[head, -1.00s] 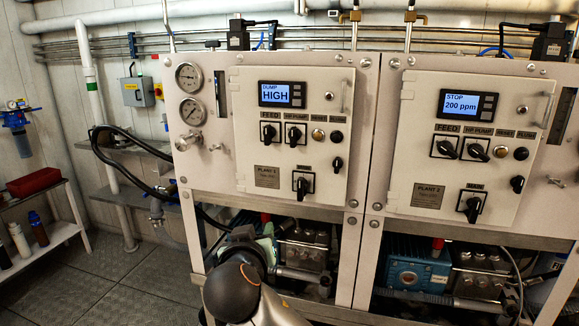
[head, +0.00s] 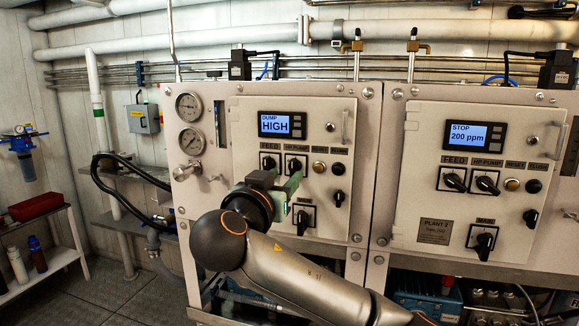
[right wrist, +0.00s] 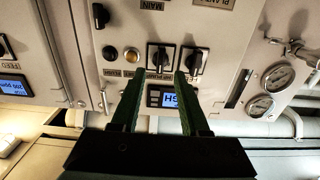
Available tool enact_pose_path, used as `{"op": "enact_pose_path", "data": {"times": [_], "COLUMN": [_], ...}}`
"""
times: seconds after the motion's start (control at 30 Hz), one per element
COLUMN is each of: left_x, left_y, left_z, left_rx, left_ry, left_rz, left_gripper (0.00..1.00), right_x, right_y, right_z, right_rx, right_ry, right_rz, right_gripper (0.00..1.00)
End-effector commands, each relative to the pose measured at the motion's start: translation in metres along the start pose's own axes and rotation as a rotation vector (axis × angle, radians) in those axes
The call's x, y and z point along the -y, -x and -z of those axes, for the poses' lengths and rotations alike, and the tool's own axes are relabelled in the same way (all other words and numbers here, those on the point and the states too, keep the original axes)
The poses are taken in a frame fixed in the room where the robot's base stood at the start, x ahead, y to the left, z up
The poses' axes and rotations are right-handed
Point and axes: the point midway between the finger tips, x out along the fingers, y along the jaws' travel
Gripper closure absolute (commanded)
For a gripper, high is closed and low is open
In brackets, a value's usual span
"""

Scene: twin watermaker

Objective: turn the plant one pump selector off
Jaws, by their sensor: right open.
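The plant one panel (head: 245,200) is the left white cabinet door, with a display (head: 282,124) reading "DUMP HIGH". Its HP PUMP selector (head: 294,164) is a black knob right of the FEED selector (head: 268,161). My right gripper (head: 284,184) has green fingers and is open just below these selectors, partly covering the panel. In the right wrist view, which is upside down, the open fingers (right wrist: 160,80) point at the panel. The HP PUMP knob (right wrist: 160,57) is between their tips, apparently untouched; the FEED knob (right wrist: 195,62) is beside the right finger. My left gripper is not visible.
The plant one main switch (head: 303,218) is close to the right gripper. The plant two panel (head: 440,210) stands to the right with similar knobs. Gauges (head: 188,107) and a small valve (head: 213,177) stick out at the left. Pipes run along the wall above.

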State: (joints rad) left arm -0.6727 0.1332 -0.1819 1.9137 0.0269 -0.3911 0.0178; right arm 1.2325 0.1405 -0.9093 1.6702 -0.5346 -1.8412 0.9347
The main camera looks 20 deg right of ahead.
Motion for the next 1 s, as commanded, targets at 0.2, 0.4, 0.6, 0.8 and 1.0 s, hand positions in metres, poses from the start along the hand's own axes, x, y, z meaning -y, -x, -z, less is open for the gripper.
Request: {"op": "enact_pose_path", "data": {"times": [0.2,0.4,0.6,0.8,1.0], "left_x": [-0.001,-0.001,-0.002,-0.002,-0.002], "left_y": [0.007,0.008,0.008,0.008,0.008], "left_z": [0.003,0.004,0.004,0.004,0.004], "left_rx": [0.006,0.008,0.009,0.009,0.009], "left_ry": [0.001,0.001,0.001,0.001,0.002], "left_rz": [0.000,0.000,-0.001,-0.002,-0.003], "left_gripper": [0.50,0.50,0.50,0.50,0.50], "right_x": [0.000,0.001,0.001,0.001,0.001], "right_y": [-0.034,-0.044,-0.044,-0.044,-0.044], "right_z": [0.001,0.000,-0.001,-0.001,-0.001], "right_rx": [0.000,0.000,0.000,0.000,0.000], "right_ry": [0.003,0.001,0.001,0.001,0.001], "right_rz": [-0.002,0.002,0.002,0.002,0.002], "right_gripper": [0.55,0.55,0.55,0.73,0.95]}}
